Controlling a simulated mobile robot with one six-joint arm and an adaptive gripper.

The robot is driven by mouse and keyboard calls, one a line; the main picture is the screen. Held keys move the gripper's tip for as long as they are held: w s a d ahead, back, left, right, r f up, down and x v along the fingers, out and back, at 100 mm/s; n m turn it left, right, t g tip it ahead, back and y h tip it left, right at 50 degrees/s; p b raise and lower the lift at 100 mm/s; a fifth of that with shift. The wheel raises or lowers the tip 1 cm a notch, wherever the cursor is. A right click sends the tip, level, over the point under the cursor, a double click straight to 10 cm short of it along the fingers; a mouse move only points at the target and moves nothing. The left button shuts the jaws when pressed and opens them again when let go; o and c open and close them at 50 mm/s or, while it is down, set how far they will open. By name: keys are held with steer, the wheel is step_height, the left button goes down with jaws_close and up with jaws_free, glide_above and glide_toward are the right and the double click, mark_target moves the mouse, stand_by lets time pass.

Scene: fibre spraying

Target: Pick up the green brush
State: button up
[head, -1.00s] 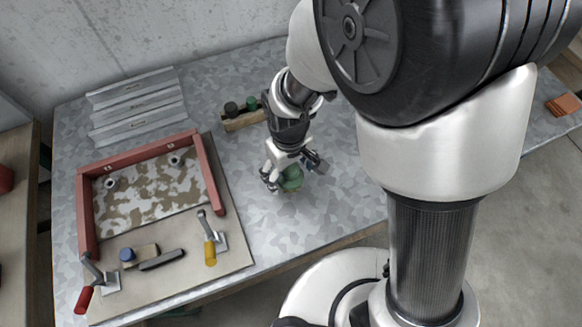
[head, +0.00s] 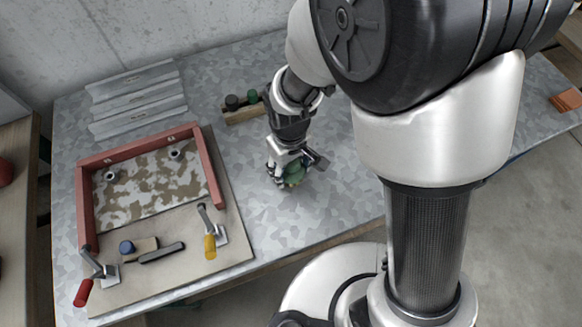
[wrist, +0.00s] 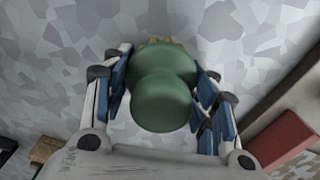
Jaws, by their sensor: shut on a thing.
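The green brush (wrist: 162,97) has a rounded green handle and a sliver of yellowish bristle at its far edge in the wrist view. My gripper (wrist: 162,85) is shut on it, with blue finger pads on either side of the green body. In the head view my gripper (head: 284,178) is low at the front middle of the metal table. The green brush (head: 296,177) shows partly beside the fingers there; the rest is hidden by them. I cannot tell whether it touches the table.
A wooden block holder (head: 243,115) with dark and green knobs stands behind my gripper. A red-framed mould (head: 212,165) with toggle clamps lies on a board to the left. Corrugated metal strips (head: 135,102) lie at the back left. The table right of my gripper is clear.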

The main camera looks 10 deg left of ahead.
steer(key=shift+c, duration=0.4)
step_height(320, 180, up, 20)
steer(key=p, duration=0.6)
steer(key=shift+p, duration=0.4)
steer(key=o, duration=0.5)
steer(key=c, duration=0.3)
steer(key=shift+c, duration=0.3)
